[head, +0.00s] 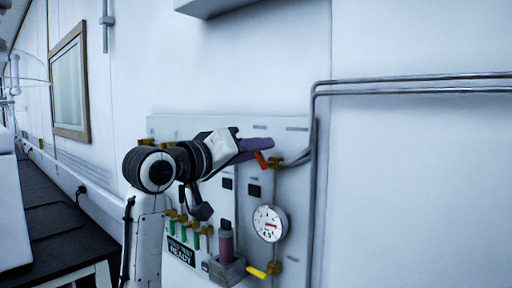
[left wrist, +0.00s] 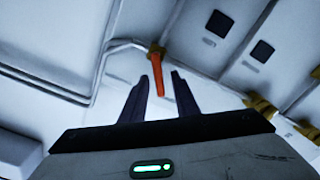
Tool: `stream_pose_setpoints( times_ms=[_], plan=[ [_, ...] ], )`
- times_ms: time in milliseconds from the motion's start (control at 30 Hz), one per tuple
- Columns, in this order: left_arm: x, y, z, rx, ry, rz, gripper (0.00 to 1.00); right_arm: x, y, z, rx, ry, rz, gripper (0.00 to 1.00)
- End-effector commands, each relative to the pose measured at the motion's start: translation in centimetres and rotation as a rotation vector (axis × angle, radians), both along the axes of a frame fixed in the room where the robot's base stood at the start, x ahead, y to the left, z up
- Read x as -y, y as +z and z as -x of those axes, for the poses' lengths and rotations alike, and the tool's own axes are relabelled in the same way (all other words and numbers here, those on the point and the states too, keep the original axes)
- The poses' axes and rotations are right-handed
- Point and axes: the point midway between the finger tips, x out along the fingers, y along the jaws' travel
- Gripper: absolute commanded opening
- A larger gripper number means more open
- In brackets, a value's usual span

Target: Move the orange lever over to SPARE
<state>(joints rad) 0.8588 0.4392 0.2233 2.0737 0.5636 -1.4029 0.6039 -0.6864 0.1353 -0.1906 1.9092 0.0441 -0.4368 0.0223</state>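The orange lever (head: 261,160) is on a brass valve (head: 275,162) near the upper right of the wall panel. In the left wrist view the lever (left wrist: 157,74) hangs from its brass fitting (left wrist: 156,50), with its free end between the tips of my left gripper. My left gripper (head: 262,146) has its dark purple fingers at the lever in the head view. In the left wrist view its fingers (left wrist: 160,82) stand apart on either side of the lever's end, with gaps visible. No SPARE label is legible. My right gripper is not seen.
The panel (head: 297,220) carries a round gauge (head: 269,223), a yellow lever (head: 258,272) below it, several green-handled valves (head: 183,230) and a purple-pink bottle (head: 226,242) in a holder. Metal pipes (head: 400,82) run right from the panel. A dark bench (head: 60,225) is at left.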

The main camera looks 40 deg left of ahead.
Motion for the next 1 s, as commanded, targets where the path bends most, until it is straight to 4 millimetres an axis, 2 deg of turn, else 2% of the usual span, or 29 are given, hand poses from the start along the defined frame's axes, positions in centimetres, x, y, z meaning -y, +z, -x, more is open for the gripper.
stream_pose_setpoints(
  times_ms=[300, 467, 633, 800, 1000],
  plan=[
    [0.1, 0.0, -0.3, 0.001, -0.001, -0.001, 0.26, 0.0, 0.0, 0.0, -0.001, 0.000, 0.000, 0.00],
    [0.1, 0.0, -0.3, 0.001, -0.001, -0.001, 0.00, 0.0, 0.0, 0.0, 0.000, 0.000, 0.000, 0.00],
    [0.0, 0.1, -0.3, -0.002, -0.001, 0.017, 0.00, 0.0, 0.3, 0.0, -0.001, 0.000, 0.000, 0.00],
    [-0.4, -0.2, -0.4, -0.018, -0.001, 0.173, 0.00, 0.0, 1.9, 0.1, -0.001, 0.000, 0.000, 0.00],
    [-0.6, -0.6, -0.3, -0.017, 0.000, 0.216, 0.00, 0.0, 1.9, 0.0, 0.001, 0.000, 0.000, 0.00]
  ],
)
